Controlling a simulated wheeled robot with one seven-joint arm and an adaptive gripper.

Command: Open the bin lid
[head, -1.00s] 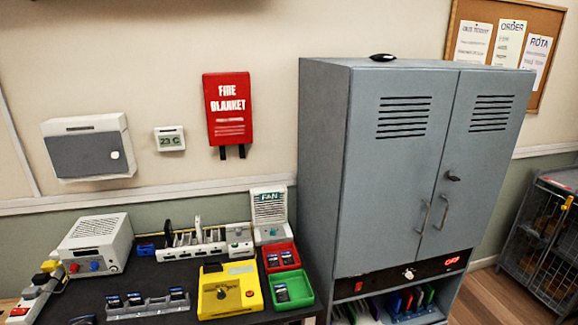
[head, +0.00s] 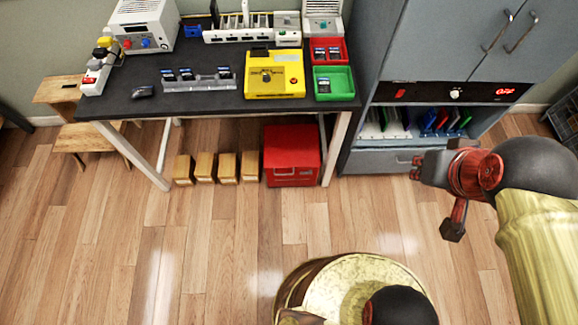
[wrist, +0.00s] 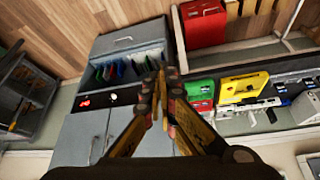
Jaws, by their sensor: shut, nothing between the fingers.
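A red bin (head: 291,158) stands on the floor under the right end of the workbench, and its lid appears closed. A small pale mark shows on its front. In the wrist view the red bin (wrist: 203,24) is at the top, right of my fingertips. My gripper (wrist: 163,75) is shut and empty, its fingers converging in the middle of that view. In the head view my gripper (head: 418,168) is at the right, in front of the grey cabinet's lower drawer and apart from the bin.
The dark workbench (head: 220,104) overhangs the bin, with a white leg beside it. The wooden floor (head: 220,235) in front is clear.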

